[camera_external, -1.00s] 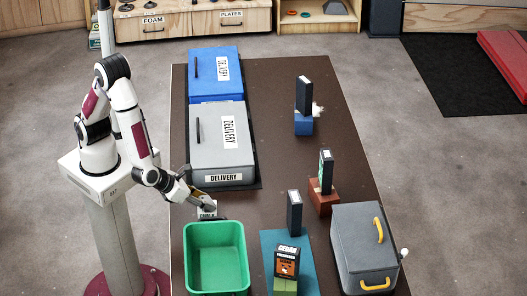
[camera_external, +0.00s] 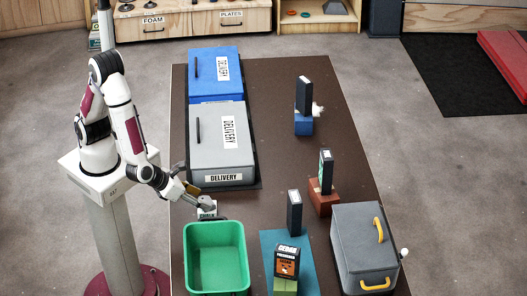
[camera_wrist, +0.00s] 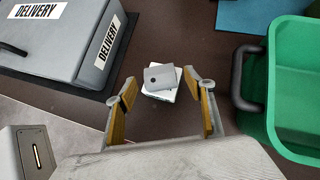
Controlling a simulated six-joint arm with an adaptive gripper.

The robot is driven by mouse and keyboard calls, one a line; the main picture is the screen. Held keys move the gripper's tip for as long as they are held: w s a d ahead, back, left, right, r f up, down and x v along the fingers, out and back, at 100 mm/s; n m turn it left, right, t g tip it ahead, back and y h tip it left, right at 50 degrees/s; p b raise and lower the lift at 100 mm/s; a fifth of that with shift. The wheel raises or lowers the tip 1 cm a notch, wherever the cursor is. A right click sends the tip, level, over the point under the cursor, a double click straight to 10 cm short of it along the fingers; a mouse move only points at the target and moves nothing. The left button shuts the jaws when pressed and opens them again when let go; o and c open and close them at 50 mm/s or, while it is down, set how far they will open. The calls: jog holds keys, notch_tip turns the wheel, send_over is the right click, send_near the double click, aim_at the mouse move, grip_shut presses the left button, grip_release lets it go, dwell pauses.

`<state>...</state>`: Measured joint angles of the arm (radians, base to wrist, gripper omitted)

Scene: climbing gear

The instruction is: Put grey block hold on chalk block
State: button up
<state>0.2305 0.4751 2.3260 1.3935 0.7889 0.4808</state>
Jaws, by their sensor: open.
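The grey block hold (camera_wrist: 162,75), with a small dark hole in its face, rests on the white chalk block (camera_wrist: 160,96) in the wrist view. It sits slightly turned, and the chalk block's white edges show under it. In the external view the chalk block (camera_external: 207,213) carries a CHALK label and stands just behind the green bin. My gripper (camera_wrist: 160,88) is open, with its two yellow-padded fingers apart on either side of the hold and gaps to both. In the external view my gripper (camera_external: 199,196) is close above the stack; exact contact is unclear there.
The green bin (camera_external: 215,223) is close in front of the stack. The grey delivery box (camera_external: 218,143) and blue delivery box (camera_external: 215,72) stand behind. A grey case (camera_external: 350,250) with yellow handles is at the right. The middle of the brown table is clear.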

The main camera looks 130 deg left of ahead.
jog(key=v, duration=0.9)
jog(key=shift+d+r, duration=0.2)
jog(key=shift+d, duration=0.05)
jog(key=shift+s, duration=0.15)
jog(key=s+d+r+n+t+h, duration=0.2)
jog(key=s+r+n+h, duration=0.6)
jog(key=s+r+n, duration=0.7)
jog(key=shift+s+d+n, duration=0.4)
jog(key=shift+s+n, duration=0.85)
jog(key=shift+n, duration=2.55)
